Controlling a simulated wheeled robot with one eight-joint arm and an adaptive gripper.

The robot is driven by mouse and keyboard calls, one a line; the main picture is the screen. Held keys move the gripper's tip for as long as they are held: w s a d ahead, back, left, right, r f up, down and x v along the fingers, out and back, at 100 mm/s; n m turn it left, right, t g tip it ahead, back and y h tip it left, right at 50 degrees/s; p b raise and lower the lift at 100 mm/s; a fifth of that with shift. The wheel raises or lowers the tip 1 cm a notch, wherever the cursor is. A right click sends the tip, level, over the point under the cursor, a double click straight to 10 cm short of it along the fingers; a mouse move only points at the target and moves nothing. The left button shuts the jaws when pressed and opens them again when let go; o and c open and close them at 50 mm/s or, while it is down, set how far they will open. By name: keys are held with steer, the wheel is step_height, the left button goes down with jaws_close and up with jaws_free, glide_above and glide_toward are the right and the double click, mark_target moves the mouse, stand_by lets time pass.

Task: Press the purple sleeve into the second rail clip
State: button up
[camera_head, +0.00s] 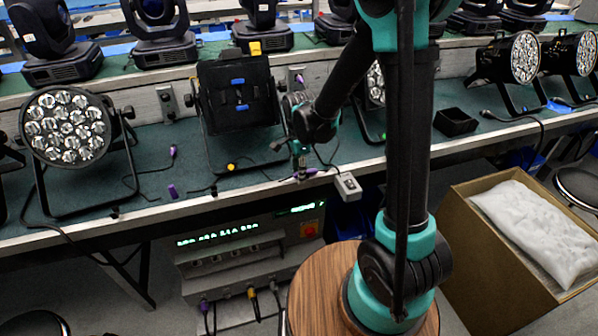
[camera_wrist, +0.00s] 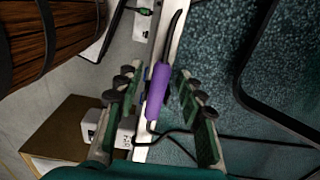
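A purple sleeve (camera_wrist: 158,88) on a dark cable lies along the pale rail (camera_wrist: 143,148) at the bench edge in the wrist view. My gripper (camera_wrist: 158,95) is open, with its dark-padded fingers on either side of the sleeve and gaps visible on both sides. In the head view my gripper (camera_head: 301,160) is low over the bench's front edge, and the purple sleeve (camera_head: 304,173) shows just under it. Small dark clips (camera_head: 115,212) and (camera_head: 213,190) sit along the rail to the left. Whether a clip lies under the sleeve is hidden.
A white-grey box (camera_head: 347,186) hangs at the rail just right of my gripper. Another purple sleeve (camera_head: 172,191) is at the rail further left. A black lamp (camera_head: 238,95) stands behind my gripper. A cardboard box (camera_head: 500,250) stands on the floor at right.

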step_height(320, 180, up, 12)
steer(key=s+d+f+n+t, duration=0.2)
steer(key=s+d+n, duration=0.4)
steer(key=d, duration=0.3)
steer(key=s+d+f+n+t, duration=0.2)
steer(key=s+d+f+n, duration=0.3)
steer(key=d, duration=0.5)
steer(key=s+n, duration=0.2)
steer(key=n, duration=0.1)
steer(key=shift+s+d+f, duration=0.15)
steer(key=shift+s+d, duration=0.05)
